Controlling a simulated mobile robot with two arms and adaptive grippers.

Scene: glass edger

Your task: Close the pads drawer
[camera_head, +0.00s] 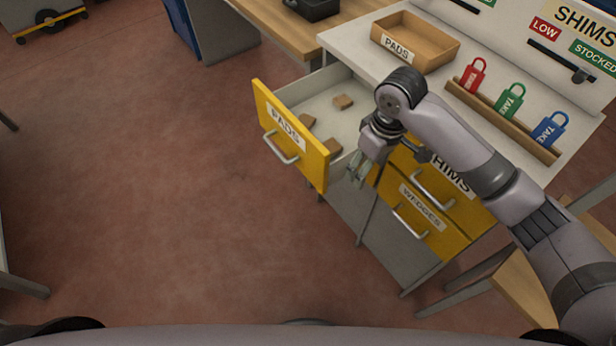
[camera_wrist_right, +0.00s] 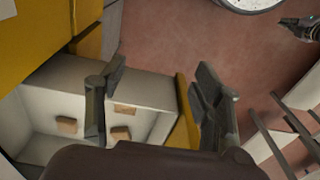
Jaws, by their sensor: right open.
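The pads drawer (camera_head: 291,134) has a yellow front labelled PADS with a silver handle (camera_head: 281,151), and it is pulled well out of the cabinet. Several small brown pads (camera_head: 343,102) lie inside it. In the right wrist view the drawer's pale interior (camera_wrist_right: 150,88) shows below the gripper, with the yellow front's edge (camera_wrist_right: 184,112) between the fingers' picture positions. My right gripper (camera_head: 357,170) is open and empty, at the right side of the drawer near its front; it also shows in the right wrist view (camera_wrist_right: 155,105). Contact with the drawer cannot be told. My left gripper is out of view.
Closed SHIMS and WEDGES drawers (camera_head: 421,211) are right of the pads drawer. On the cabinet top stand a wooden PADS tray (camera_head: 415,42) and a rack (camera_head: 500,120) with red, green and blue tags. The floor before the drawer is clear.

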